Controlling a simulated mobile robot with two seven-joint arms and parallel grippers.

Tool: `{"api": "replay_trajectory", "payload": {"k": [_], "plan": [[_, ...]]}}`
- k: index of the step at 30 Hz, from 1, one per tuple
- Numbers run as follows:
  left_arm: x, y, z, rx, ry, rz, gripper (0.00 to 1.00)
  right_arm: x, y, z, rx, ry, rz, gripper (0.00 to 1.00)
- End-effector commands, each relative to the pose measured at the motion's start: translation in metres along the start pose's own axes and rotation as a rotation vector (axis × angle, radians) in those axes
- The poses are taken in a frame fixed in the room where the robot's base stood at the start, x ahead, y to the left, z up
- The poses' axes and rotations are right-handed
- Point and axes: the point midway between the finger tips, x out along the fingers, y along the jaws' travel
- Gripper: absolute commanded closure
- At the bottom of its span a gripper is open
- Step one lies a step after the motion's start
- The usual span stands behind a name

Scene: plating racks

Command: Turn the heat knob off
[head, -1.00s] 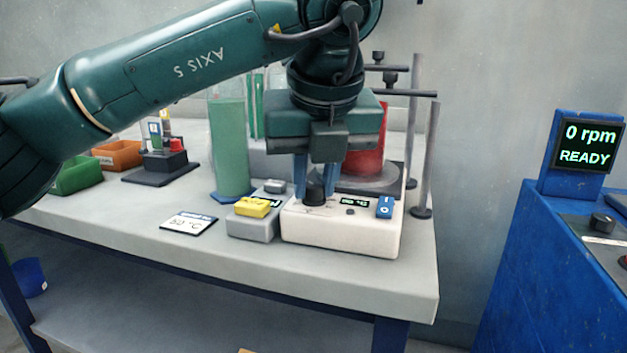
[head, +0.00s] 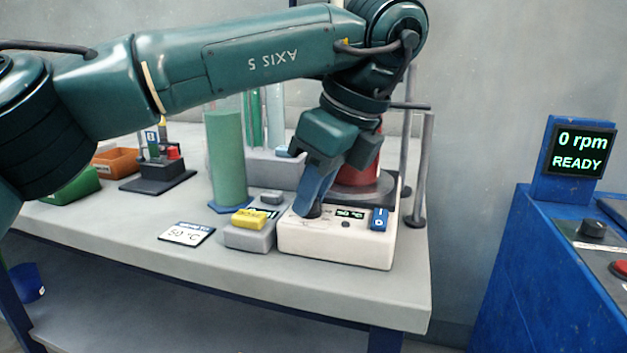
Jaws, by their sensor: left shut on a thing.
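The heat knob (head: 313,211) is a dark round knob on top of the cream hotplate box (head: 338,248), at its left side. My left gripper (head: 313,205) points down over it, its blue fingers shut on the knob and hiding much of it. The gripper is twisted and leans to the side. A small display (head: 350,214) beside the knob shows what looks like 50 °C. A blue switch (head: 379,219) is at the right of the box. My right gripper is not in view.
A red vessel (head: 362,170) stands behind the box, partly hidden by my arm, with grey posts (head: 424,165) at its right. A green cylinder (head: 226,160), a grey unit with a yellow block (head: 249,218) and a 50 °C card (head: 187,234) are at the left. The front table strip is clear.

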Motion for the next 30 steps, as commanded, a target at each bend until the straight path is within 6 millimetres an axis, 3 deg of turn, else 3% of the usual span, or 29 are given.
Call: {"api": "replay_trajectory", "payload": {"k": [23,24,27,30], "plan": [[-0.0001,-0.0007,-0.0008,-0.091,0.003,0.038,1.00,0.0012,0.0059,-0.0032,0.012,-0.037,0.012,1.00],[-0.0002,-0.0007,-0.0008,-0.091,0.003,0.038,0.77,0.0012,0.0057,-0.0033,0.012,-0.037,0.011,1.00],[-0.0001,-0.0007,-0.0007,-0.091,0.002,0.038,0.70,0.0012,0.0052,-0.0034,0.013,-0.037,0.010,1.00],[0.0000,-0.0007,-0.0006,-0.091,0.002,0.038,0.70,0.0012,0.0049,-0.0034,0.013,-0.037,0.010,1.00]]}}
